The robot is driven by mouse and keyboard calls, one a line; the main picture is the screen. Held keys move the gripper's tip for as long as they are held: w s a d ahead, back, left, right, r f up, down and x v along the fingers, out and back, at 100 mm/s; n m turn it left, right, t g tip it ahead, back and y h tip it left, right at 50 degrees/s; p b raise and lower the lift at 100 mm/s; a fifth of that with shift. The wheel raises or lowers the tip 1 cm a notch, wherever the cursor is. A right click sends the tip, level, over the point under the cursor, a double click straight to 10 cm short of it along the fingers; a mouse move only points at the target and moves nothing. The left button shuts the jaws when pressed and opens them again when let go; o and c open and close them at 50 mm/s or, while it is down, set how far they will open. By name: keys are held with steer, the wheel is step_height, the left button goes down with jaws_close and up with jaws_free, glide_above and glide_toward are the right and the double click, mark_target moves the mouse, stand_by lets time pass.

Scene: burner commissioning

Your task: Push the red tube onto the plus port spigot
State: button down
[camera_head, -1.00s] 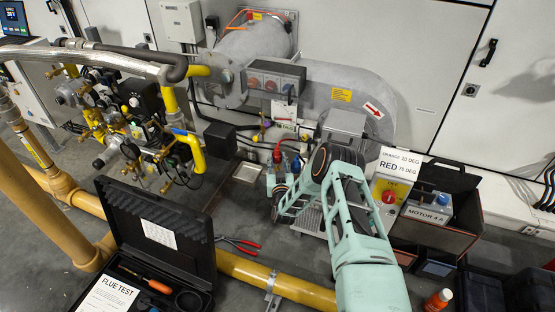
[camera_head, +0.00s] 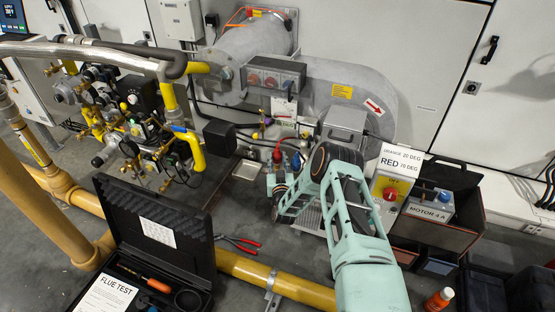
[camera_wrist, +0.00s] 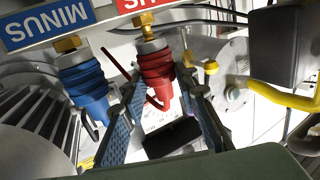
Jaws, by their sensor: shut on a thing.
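The red ribbed tube end (camera_wrist: 157,72) sits between the fingers of my gripper (camera_wrist: 166,118) in the wrist view. The gripper is shut on it. The tube end lies right at the brass and grey plus port spigot (camera_wrist: 143,20) under the red label (camera_wrist: 140,4); I cannot tell how far it is over the spigot. A thin red line loops beside it. In the head view, the red piece (camera_head: 277,153) shows just beyond my gripper (camera_head: 281,188), whose fingertips are partly hidden there.
A blue ribbed tube end (camera_wrist: 85,82) is at the neighbouring spigot under the MINUS label (camera_wrist: 48,22), close to one finger. A yellow pipe (camera_wrist: 285,96) lies to the right. An open black case (camera_head: 160,225) and red-handled pliers (camera_head: 238,243) lie on the floor at left.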

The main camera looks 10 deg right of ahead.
steer(key=shift+f+b, duration=0.8)
steer(key=shift+f, duration=0.05)
steer(key=c, duration=1.4)
jaws_free()
steer(key=shift+c, duration=0.2)
